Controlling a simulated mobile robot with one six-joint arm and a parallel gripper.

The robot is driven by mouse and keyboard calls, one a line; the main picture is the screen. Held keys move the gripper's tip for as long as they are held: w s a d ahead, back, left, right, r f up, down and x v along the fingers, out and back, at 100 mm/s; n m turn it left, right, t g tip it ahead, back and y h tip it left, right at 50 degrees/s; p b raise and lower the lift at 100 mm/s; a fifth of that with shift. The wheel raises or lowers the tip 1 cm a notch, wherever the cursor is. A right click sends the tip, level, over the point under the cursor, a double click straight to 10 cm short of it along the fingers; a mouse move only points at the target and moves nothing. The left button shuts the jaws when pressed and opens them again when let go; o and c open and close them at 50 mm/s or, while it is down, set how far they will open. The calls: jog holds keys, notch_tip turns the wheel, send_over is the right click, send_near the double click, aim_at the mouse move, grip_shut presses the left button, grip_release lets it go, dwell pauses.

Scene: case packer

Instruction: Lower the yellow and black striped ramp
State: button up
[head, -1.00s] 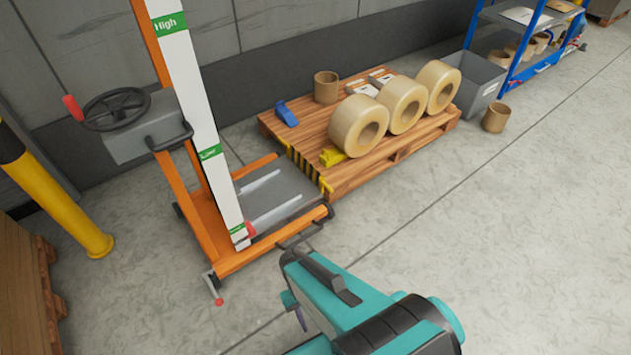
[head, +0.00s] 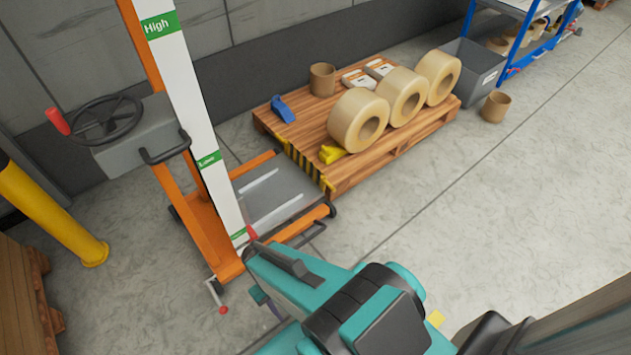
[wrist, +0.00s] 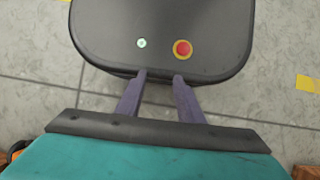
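The yellow and black striped ramp (head: 303,168) is a narrow strip in the head view. It stands up at the far end of the grey platform (head: 275,195) of an orange lift, beside the near edge of the wooden pallet (head: 352,180). I cannot tell whether it touches the pallet. My gripper shows in the wrist view (wrist: 160,78) with two purple fingers apart and nothing between them. In the head view my teal arm mostly hides it, and it is well short of the ramp. The ramp is not in the wrist view.
The lift has a white mast (head: 190,100) with green labels and a handwheel (head: 106,118). Tape rolls (head: 358,120), a blue item (head: 283,109) and a yellow item (head: 331,154) lie on the pallet. A yellow post (head: 55,215) stands left.

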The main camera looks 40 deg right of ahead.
jog(key=shift+w+a, duration=0.15)
jog(key=shift+a, duration=0.1)
